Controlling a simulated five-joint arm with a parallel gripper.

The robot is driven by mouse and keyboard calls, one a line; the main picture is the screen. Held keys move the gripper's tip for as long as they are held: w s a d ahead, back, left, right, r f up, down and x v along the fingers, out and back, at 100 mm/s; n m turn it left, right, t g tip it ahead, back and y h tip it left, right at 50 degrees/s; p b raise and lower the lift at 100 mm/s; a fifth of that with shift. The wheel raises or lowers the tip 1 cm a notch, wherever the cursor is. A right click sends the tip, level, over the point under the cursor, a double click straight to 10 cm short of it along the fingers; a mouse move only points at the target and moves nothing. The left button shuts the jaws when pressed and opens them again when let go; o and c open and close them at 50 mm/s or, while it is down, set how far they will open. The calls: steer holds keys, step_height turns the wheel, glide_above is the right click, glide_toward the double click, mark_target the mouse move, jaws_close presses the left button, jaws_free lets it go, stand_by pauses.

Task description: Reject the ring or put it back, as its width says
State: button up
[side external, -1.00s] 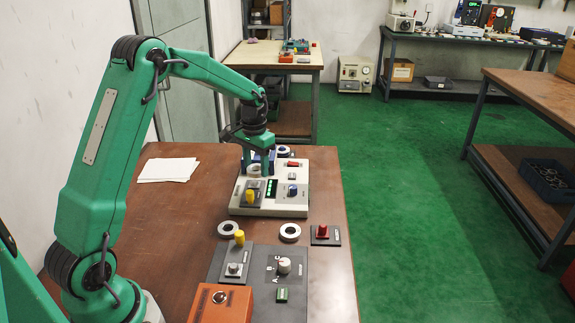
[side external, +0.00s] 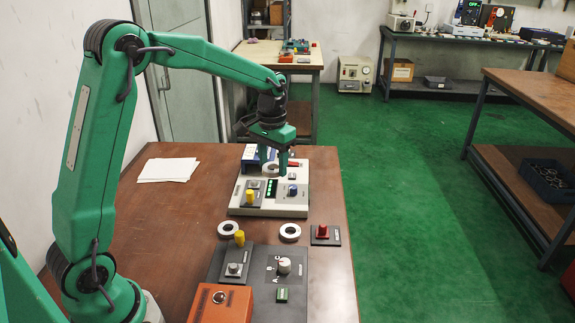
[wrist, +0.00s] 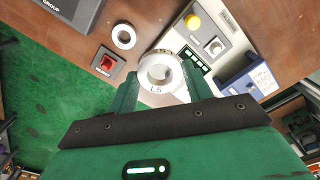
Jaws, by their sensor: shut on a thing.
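My gripper (side external: 279,168) is over the rear of the cream instrument (side external: 300,208). It is shut on a pale metal ring (wrist: 160,73), held between the two fingers in the wrist view. The ring's face carries dark marks that look like "L5"; other marks at its far edge are hard to read. The held ring also shows in the side view (side external: 270,170), apparently above the instrument's top. The instrument has a lit green display (side external: 272,188), too small to read, and a blue block (side external: 249,153) at its rear, partly hidden by my gripper.
Two loose rings lie on the brown table, one on the left (side external: 228,229) and one on the right (side external: 290,232). A red button plate (side external: 325,235), a dark dial panel (side external: 300,262) and an orange box (side external: 220,303) stand in front. White paper (side external: 168,170) lies at left.

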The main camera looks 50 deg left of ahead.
stand_by(0.4)
glide_above(259, 234)
step_height(259, 234, down, 8)
stand_by(0.5)
steer(key=shift+f, duration=1.95)
steer(key=shift+f, duration=1.75)
stand_by(1.5)
steer(key=o, duration=1.3)
steer(key=shift+c, duration=0.2)
